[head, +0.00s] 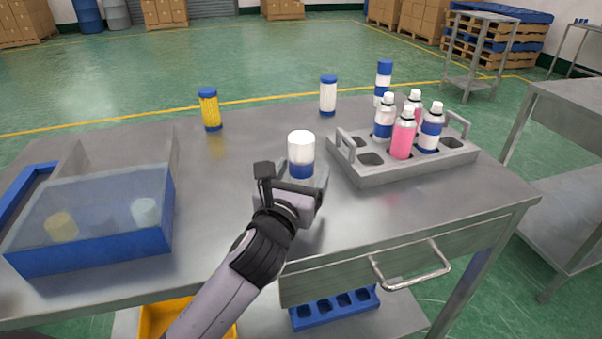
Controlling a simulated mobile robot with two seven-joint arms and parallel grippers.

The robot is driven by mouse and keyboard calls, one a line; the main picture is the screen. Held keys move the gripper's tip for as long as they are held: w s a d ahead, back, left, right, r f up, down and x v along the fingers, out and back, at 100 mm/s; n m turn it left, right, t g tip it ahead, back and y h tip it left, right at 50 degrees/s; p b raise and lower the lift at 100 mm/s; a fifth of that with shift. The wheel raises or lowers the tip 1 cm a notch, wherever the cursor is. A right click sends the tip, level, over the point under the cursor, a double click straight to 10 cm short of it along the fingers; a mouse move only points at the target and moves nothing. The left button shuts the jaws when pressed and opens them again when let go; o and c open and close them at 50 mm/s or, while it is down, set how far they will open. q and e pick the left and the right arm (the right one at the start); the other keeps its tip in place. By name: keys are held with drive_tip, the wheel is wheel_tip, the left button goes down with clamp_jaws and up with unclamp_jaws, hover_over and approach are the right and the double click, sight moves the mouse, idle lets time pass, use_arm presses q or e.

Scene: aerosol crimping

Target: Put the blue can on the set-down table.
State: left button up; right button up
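A white can with a blue lower band (301,155) is upright at the middle of the metal table (235,215). My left gripper (290,186) is right at its lower part, on the near side. The gripper hides the can's base, so I cannot tell whether the fingers are closed on it. Bottles with blue bands (431,130) and pink ones (403,135) stand in a grey rack (455,155) to the right. Which surface is the set-down table is not clear; a separate metal table (575,110) stands at the right edge. My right gripper is not in view.
A yellow container (209,110), a white one with blue ends (328,96) and a taller blue-and-white one (384,75) stand at the back. A blue bin with a clear cover (95,250) is at left. A drawer handle (412,280) sticks out in front.

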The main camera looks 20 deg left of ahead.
use_arm(q)
drive_tip(key=shift+r, duration=0.1)
drive_tip(key=shift+s, duration=0.15)
drive_tip(key=s, duration=1.1)
drive_tip(key=shift+s+r, duration=0.1)
drive_tip(key=shift+s, duration=0.25)
